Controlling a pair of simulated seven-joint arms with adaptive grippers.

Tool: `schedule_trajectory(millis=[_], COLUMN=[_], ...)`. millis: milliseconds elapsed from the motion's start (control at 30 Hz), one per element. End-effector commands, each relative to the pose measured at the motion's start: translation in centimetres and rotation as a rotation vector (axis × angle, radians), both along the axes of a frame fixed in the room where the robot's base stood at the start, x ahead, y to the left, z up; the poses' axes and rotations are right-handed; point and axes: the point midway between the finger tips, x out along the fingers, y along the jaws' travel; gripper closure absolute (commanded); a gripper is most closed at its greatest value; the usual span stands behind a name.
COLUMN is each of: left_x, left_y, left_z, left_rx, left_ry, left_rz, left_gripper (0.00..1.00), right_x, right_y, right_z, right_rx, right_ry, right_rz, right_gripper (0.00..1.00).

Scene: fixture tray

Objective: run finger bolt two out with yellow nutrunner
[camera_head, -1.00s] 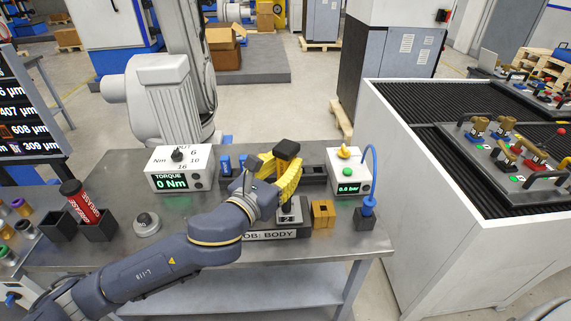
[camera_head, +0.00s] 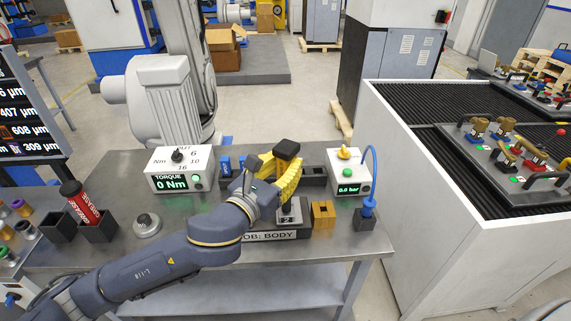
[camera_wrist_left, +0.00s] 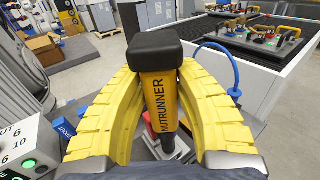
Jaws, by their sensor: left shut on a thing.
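The yellow nutrunner (camera_wrist_left: 157,98) has a black cap and stands upright in the wrist view. In the head view its black top (camera_head: 287,149) shows above my fingers. My left gripper (camera_head: 278,178) has yellow ribbed fingers, shut around the nutrunner's body. The tool's lower end points down at a small block marked 2 (camera_head: 289,215) on the fixture labelled JOB: BODY (camera_head: 270,236). The finger bolt is hidden, and I cannot tell whether the tool tip touches it. My right gripper is not in view.
The torque box (camera_head: 180,168) reading 0 Nm stands left of the fixture. A brass-coloured block (camera_head: 323,214) sits close right of the tool. A red cylinder in a black holder (camera_head: 98,228) stands at left.

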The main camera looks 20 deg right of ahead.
Motion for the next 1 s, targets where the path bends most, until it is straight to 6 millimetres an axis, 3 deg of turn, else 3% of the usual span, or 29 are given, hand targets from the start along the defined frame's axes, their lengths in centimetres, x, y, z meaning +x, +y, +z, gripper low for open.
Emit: schedule_trajectory(millis=[33, 167, 1000], left_x=[0.0, 0.0, 0.0], left_y=[0.0, 0.0, 0.0], left_z=[-0.8, -0.3, 5.5], left_rx=[0.011, 0.011, 0.001], left_ry=[0.014, 0.014, 0.0], left_rz=[0.001, 0.0, -0.001], left_gripper=[1.0, 1.0, 1.0], right_x=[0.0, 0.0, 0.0], right_y=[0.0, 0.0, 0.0], right_z=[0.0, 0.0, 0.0], right_rx=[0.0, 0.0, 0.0], right_ry=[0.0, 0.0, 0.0], right_rz=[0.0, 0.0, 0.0], right_gripper=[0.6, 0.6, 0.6])
